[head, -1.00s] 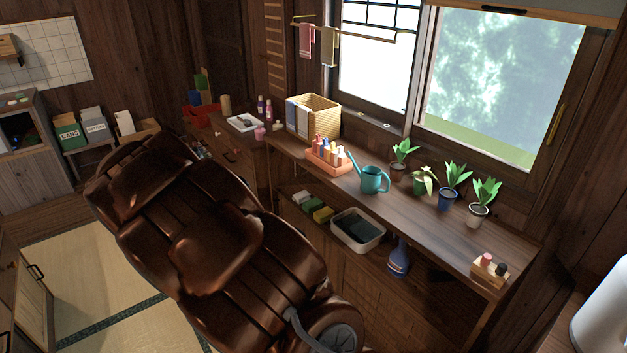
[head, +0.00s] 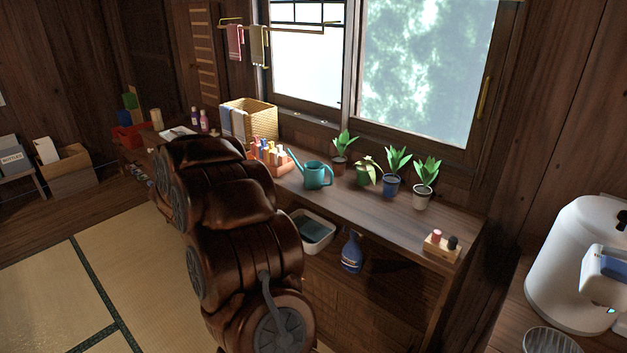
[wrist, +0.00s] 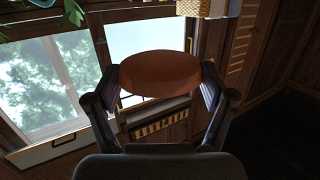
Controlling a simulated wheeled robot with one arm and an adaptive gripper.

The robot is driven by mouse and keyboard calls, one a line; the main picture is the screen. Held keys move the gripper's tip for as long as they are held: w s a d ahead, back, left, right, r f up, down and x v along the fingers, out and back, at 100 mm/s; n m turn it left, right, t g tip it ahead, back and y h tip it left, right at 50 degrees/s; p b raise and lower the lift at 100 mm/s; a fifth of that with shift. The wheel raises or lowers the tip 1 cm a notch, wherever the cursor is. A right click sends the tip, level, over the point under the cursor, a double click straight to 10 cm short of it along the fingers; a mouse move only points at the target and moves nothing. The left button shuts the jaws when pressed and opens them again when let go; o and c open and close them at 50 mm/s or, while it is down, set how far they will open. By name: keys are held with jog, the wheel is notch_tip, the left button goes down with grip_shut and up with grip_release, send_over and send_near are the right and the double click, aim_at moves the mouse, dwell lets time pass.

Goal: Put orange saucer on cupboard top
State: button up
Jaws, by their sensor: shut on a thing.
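The orange saucer (wrist: 160,72) shows in the wrist view as a brownish-orange round disc seen nearly edge-on. My gripper (wrist: 160,84) is shut on it, with one finger at each side of its rim. The saucer is held up in the air, with the window and wall behind it. In the head view my brown arm hides the middle left, and neither the gripper nor the saucer shows there. I cannot tell which piece of furniture is the cupboard.
A long wooden counter (head: 388,228) under the window holds a teal watering can (head: 315,175), several potted plants, a bottle rack and a woven basket (head: 255,120). A white appliance (head: 570,265) stands at the right. Tatami floor (head: 125,260) at the left is clear.

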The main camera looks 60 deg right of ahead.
jog(key=s+d+f+m+g+b, duration=0.1)
jog(key=s+d+f+m+g, duration=0.3)
jog(key=s, duration=0.4)
jog(key=s+d+f+m+g+b, duration=0.15)
jog(key=s+d+f+g, duration=0.25)
jog(key=s+f, duration=0.4)
send_over(348, 205)
jog(key=shift+a, duration=0.15)
jog(key=shift+f, duration=1.75)
jog(key=shift+f, duration=0.1)
jog(key=shift+f, duration=0.1)
jog(key=o, duration=1)
